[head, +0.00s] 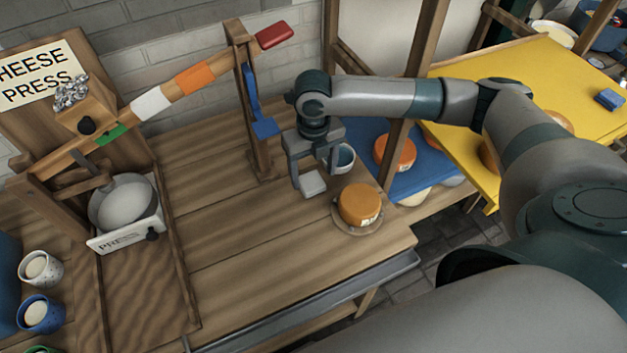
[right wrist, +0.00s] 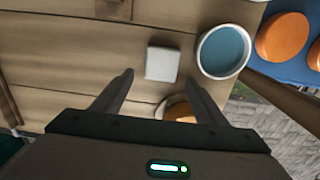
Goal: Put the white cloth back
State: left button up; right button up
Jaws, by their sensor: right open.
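The white cloth (head: 313,184) is a small, pale folded square lying on the wooden table. In the right wrist view the white cloth (right wrist: 161,63) lies just beyond the fingertips, roughly in line with the space between them. My right gripper (head: 314,172) is pointing down above the table at the cloth. Its fingers are apart and nothing is between them in the right wrist view (right wrist: 158,79). How much height is left between fingertips and cloth is hard to tell. My left gripper is not in view.
A blue-filled cup (head: 343,158) stands close right of the cloth. An orange cheese (head: 360,203) on a plate is in front. A wooden post (head: 254,115) with a blue piece stands behind left. The cheese press (head: 125,205) is at left; the table between is clear.

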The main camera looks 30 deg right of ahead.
aim_at(313, 185)
notch_tip(313, 185, up, 8)
jog(key=b, duration=0.1)
jog(key=shift+b, duration=0.35)
dwell(0.3)
